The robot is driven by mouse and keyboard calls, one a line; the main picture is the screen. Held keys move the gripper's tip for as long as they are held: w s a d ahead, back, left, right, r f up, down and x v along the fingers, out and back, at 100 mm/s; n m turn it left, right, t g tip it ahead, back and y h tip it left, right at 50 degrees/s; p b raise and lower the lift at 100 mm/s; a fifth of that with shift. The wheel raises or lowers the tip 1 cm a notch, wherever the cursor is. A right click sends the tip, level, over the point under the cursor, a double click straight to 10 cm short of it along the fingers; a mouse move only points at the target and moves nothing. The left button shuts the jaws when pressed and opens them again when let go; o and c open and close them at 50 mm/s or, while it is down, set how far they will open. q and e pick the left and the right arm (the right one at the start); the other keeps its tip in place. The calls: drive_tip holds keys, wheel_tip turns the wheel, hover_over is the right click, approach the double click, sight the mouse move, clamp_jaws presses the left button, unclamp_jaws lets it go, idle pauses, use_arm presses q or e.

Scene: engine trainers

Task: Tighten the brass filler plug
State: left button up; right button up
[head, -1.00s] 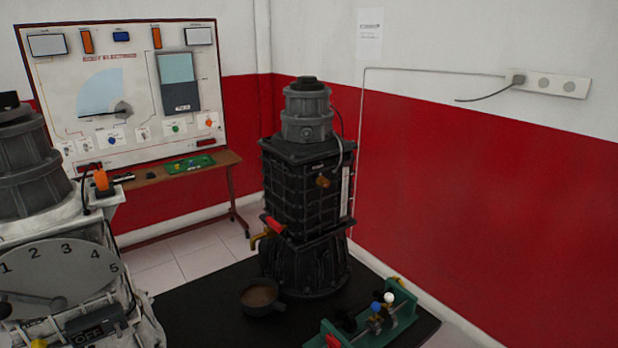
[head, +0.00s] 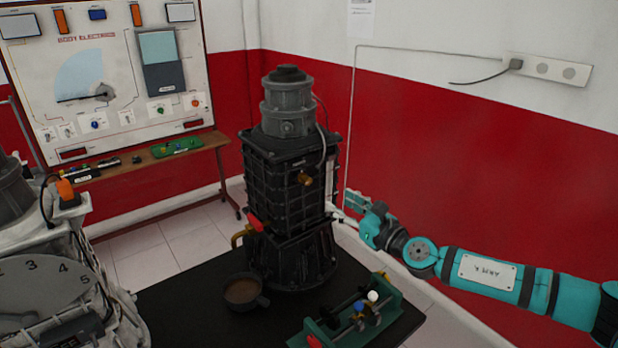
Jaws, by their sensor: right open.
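The brass filler plug (head: 305,178) sticks out of the upper front of the black ribbed engine unit (head: 288,205), on the side facing me. I cannot tell from here how far it is screwed in. My right gripper (head: 350,205) has come in from the right and is open. It is beside the unit's right side, lower than the plug and apart from it. Nothing shows between its fingers, though they are small in this view. My left gripper is not in view.
A dark pan of brown liquid (head: 243,293) and a green fixture with coloured knobs (head: 362,318) stand on the black mat (head: 185,320) in front of the unit. A red-handled brass tap (head: 252,225) juts out at its lower left. A dial machine (head: 45,290) stands at left.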

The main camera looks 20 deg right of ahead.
sight(309, 181)
drive_tip(key=x, duration=1.2)
drive_tip(key=shift+w+f, duration=0.15)
drive_tip(key=shift+w, duration=0.2)
drive_tip(key=shift+s, duration=0.1)
clamp_jaws()
